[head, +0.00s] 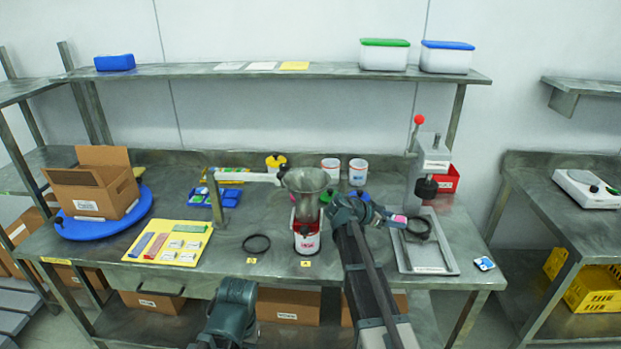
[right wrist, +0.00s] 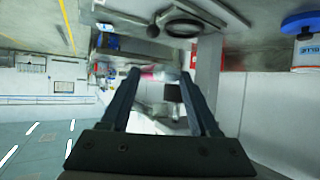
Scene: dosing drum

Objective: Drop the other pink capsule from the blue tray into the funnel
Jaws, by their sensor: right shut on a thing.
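My right gripper (head: 384,215) is shut on a pink capsule (head: 399,219) and holds it right of the funnel, in front of the press stand. In the right wrist view a pink patch (right wrist: 150,72) shows between the fingertips. The metal funnel (head: 306,181) stands above a red-and-white drum (head: 307,240) at the table's middle; its inside is not clear. The blue tray (head: 229,198) lies left of the funnel, and its contents are too small to tell. My left gripper (head: 238,290) is low at the front edge; its fingers cannot be made out.
A lever press (head: 431,165) and a grey tray (head: 443,262) stand at the right. Two white cups (head: 357,172) stand behind the funnel. A yellow board (head: 148,238) and a cardboard box (head: 93,188) on a blue turntable (head: 75,229) are at left. A black ring (head: 256,244) lies in front.

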